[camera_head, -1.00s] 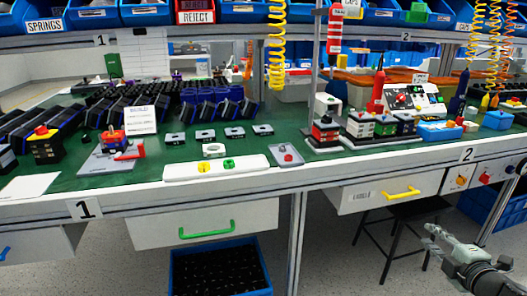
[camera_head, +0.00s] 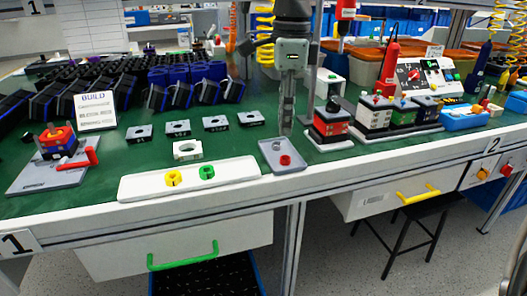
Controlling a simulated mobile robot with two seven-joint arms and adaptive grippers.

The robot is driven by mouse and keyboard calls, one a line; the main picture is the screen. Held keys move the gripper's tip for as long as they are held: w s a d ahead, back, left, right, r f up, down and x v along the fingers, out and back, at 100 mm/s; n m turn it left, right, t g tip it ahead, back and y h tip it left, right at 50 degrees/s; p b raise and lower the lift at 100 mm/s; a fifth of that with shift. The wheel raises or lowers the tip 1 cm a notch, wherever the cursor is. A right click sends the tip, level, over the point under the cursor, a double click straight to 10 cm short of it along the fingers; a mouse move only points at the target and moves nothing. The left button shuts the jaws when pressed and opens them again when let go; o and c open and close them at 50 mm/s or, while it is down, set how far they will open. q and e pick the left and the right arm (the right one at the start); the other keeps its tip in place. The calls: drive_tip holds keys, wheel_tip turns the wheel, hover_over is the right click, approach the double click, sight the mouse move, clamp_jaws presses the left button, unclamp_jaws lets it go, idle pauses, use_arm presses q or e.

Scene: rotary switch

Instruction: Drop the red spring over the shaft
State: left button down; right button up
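A small red ring-shaped part (camera_head: 286,160), which looks like the red spring, lies in a small grey tray (camera_head: 268,150) at the bench's front edge. My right gripper (camera_head: 287,132) points down just behind and above this tray; its fingers are seen nearly edge-on, so their opening is unclear. I see nothing clearly held in it. At the left, a dark switch body with an orange-red top (camera_head: 57,137) stands on a grey fixture plate (camera_head: 40,178) with a red handle (camera_head: 85,158). A shaft cannot be clearly made out there. My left gripper is not in view.
A white tray (camera_head: 140,188) with yellow and green rings lies between fixture and grey tray. Several grey plates and a white block (camera_head: 188,150) lie behind it. A build card (camera_head: 95,110) stands at left. Stacked switch units (camera_head: 328,122) stand close right of the gripper.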

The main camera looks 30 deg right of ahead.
sight(286, 163)
drive_tip(key=f, duration=0.6)
drive_tip(key=shift+s+d+f, duration=0.15)
drive_tip(key=shift+s+f, duration=0.2)
drive_tip(key=shift+f, duration=0.35)
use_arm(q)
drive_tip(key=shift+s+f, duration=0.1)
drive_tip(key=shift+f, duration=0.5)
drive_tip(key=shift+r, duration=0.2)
use_arm(e)
drive_tip(key=c, duration=0.3)
